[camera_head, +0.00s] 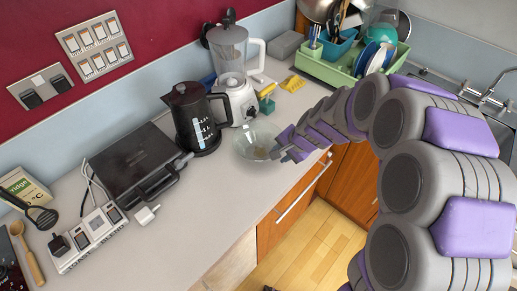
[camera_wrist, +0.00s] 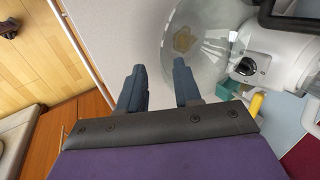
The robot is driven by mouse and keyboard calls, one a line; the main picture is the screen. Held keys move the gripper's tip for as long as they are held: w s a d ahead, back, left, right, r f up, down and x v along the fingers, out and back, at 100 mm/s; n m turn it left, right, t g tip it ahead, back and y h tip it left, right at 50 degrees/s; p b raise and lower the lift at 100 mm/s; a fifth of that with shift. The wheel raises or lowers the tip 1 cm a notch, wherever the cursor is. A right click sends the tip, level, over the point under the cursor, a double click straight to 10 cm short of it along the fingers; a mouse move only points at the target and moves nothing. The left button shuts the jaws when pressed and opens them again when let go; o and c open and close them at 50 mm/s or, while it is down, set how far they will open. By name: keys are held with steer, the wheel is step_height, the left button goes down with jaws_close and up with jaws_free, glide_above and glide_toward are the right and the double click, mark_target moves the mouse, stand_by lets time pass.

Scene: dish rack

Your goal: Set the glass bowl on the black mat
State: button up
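The clear glass bowl (camera_head: 247,147) stands on the light grey counter in front of the blender and kettle. In the wrist view the bowl (camera_wrist: 205,25) fills the upper middle, with a brownish patch showing through it. My gripper (camera_head: 278,153) is at the bowl's right side in the head view. In the wrist view my gripper (camera_wrist: 159,80) has its two dark fingers apart with nothing clamped. The bowl's near edge shows between the fingers, and the right finger overlaps the glass. I cannot tell whether they touch. I cannot make out a black mat for certain.
A black kettle (camera_head: 190,117) and a blender (camera_head: 233,75) stand behind the bowl. A black grill (camera_head: 130,160) lies to the left, near a power strip (camera_head: 90,236). A green dish rack (camera_head: 335,73) is at the back right. The front-middle counter (camera_head: 195,225) is clear.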

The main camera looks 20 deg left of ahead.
steer(key=shift+w+b+x, duration=0.2)
steer(key=shift+b+x, duration=0.3)
steer(key=shift+x, duration=1.25)
steer(key=shift+w+b+x, duration=0.25)
steer(key=shift+b+x, duration=0.25)
steer(key=shift+x, duration=1.3)
steer(key=shift+r, duration=0.15)
jaws_close()
